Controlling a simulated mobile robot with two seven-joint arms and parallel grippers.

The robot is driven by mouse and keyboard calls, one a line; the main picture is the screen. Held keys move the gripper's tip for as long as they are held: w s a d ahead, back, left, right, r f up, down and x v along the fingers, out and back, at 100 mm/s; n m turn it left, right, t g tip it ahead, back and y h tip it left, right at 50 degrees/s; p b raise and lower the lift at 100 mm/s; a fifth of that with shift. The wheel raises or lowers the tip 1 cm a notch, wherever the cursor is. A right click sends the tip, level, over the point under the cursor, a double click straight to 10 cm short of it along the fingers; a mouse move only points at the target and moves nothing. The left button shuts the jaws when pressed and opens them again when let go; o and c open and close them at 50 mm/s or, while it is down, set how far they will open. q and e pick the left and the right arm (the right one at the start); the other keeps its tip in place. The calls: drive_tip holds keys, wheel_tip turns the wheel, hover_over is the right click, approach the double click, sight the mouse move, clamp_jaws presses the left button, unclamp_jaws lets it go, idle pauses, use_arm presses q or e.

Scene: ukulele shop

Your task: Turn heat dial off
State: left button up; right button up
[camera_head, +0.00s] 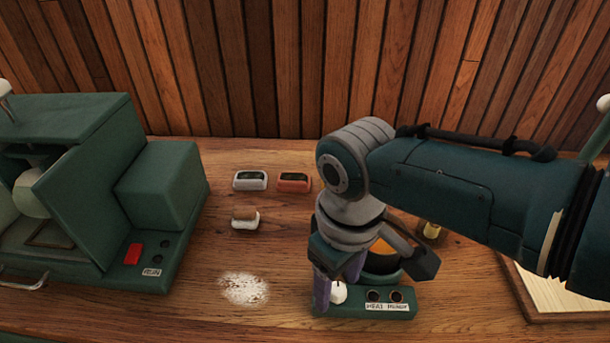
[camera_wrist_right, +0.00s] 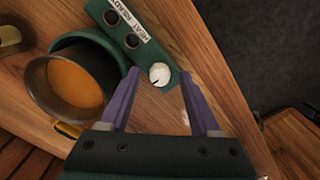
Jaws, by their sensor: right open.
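The heat dial (camera_head: 338,292) is a small white knob at the left end of a green heater base (camera_head: 362,310) labelled "HEAT READY". In the right wrist view the dial (camera_wrist_right: 160,74) sits between and just beyond my right gripper's purple fingers. My right gripper (camera_head: 335,290) is open and points down over the dial. The fingers (camera_wrist_right: 155,85) stand apart on either side of it; I cannot tell whether they touch it. A dark pot (camera_wrist_right: 50,85) with orange contents sits on the heater, partly hidden by my gripper in the head view. My left gripper is not in view.
A green machine (camera_head: 160,200) with a red button and a "RUN" label stands at left. Two small trays (camera_head: 250,180) and a white-and-brown brush-like block (camera_head: 245,217) lie behind. White powder (camera_head: 244,289) marks the wooden counter. A framed pale board (camera_head: 560,290) lies at right.

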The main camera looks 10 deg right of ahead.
sight(338, 288)
wheel_tip(338, 288, up, 10)
drive_tip(key=p, duration=0.3)
drive_tip(key=shift+p, duration=0.35)
drive_tip(key=shift+f, duration=0.1)
